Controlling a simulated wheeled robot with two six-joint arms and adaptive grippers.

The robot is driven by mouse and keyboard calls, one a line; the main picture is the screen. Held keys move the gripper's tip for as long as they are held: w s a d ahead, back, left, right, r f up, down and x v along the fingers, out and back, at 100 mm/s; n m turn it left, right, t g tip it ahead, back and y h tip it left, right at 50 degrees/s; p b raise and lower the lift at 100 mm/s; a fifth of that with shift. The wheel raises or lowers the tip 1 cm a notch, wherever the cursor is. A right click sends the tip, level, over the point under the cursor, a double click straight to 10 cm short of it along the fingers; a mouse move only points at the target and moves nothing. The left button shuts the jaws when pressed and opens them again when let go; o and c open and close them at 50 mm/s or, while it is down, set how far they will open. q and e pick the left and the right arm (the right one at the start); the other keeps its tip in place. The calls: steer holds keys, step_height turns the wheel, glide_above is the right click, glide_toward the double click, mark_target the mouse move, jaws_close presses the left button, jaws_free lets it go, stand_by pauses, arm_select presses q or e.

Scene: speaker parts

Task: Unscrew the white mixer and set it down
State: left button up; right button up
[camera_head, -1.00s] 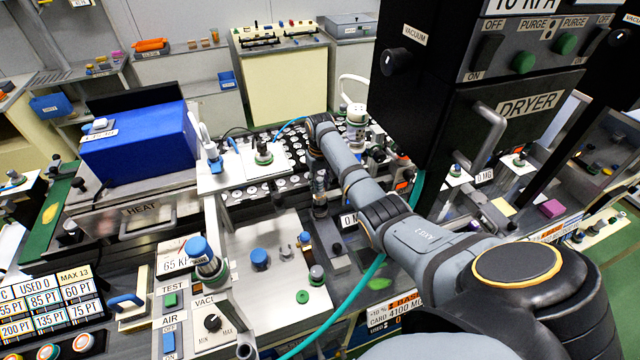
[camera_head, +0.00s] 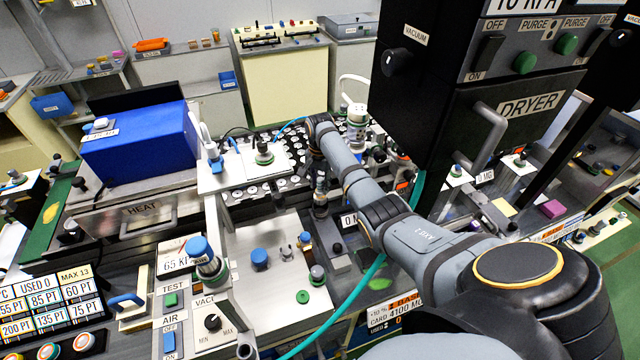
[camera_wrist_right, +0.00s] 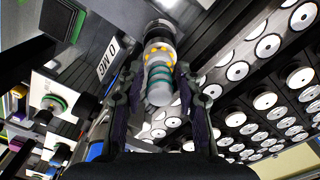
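In the right wrist view a slim mixer (camera_wrist_right: 160,86) lies between the two fingers of my right gripper (camera_wrist_right: 160,68). It has a pale rounded tip, a teal spiral and a collar with yellow dots. A dark and white body continues beyond the collar. The fingers flank the mixer, but whether they touch it is unclear. In the head view my right gripper (camera_head: 320,200) points down over the bench, beside the rack of white discs; the mixer is hard to make out there. My left gripper is out of view.
A rack of round white discs (camera_wrist_right: 267,101) lies close to the right of the gripper. In the head view a white cylinder (camera_head: 356,114) stands behind the arm. The black dryer (camera_head: 470,120) rises at right. A teal hose (camera_head: 340,312) runs below my arm. The pale plate (camera_head: 278,285) has bare room.

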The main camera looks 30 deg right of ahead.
steer(key=shift+c, duration=0.4)
steer(key=c, duration=0.6)
steer(key=shift+o, duration=0.2)
steer(key=n, duration=1.2)
steer(key=shift+d, duration=0.1)
steer(key=o, duration=0.6)
steer(key=shift+o, duration=0.2)
steer(key=m, duration=1.2)
